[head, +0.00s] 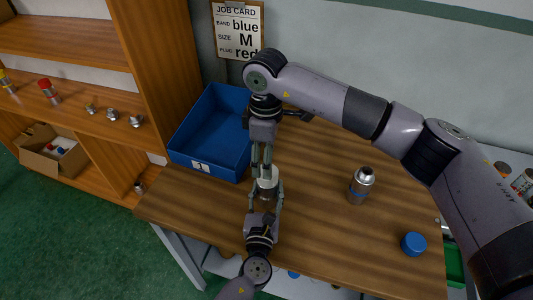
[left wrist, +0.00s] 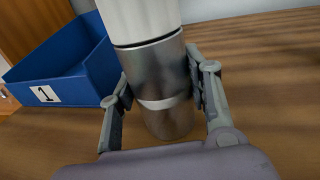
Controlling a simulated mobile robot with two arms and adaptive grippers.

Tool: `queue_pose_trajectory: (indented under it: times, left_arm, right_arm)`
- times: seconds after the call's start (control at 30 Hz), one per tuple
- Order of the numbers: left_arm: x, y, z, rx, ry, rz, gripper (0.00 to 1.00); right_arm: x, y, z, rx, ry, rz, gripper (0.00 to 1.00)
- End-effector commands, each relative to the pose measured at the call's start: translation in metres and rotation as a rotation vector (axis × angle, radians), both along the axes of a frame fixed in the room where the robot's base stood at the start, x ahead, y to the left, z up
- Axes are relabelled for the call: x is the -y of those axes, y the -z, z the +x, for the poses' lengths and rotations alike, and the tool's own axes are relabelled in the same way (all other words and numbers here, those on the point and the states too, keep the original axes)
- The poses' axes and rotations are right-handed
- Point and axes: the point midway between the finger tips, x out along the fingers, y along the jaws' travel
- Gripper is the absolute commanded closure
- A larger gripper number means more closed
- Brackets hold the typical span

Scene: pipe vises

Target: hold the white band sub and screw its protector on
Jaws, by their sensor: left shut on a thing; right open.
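The white band sub (left wrist: 163,85) is a grey metal cylinder with a white ring, upright over the table in the left wrist view. My left gripper (head: 266,190) is shut on it, one finger on each side. The white protector (left wrist: 140,20) sits on top of the sub, with a thin dark line between them; its top is cut off by the frame. It also shows in the head view (head: 268,172), partly hidden. My right gripper (head: 262,163) is open and points down at the protector from above. I cannot tell whether its fingertips touch the protector.
A blue bin (head: 182,158) stands left of the grippers. A job card (head: 238,30) hangs behind. Wooden shelves (head: 70,90) with small parts are at the left.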

Motion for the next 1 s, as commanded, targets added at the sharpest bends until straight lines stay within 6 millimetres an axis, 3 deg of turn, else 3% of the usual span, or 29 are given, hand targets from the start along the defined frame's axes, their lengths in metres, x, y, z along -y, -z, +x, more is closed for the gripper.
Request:
queue_pose_trajectory:
  times: [0.17,1.0]
  left_arm:
    - [-0.0001,0.0009,-0.0003,-0.002,0.000,0.000,1.00]
    - [-0.0001,0.0011,-0.0004,-0.002,0.000,0.000,1.00]
  right_arm:
    - [0.0002,-0.0013,0.0001,0.000,-0.224,0.000,0.38]
    - [0.0020,-0.0102,0.0000,0.002,-1.860,-0.002,0.38]
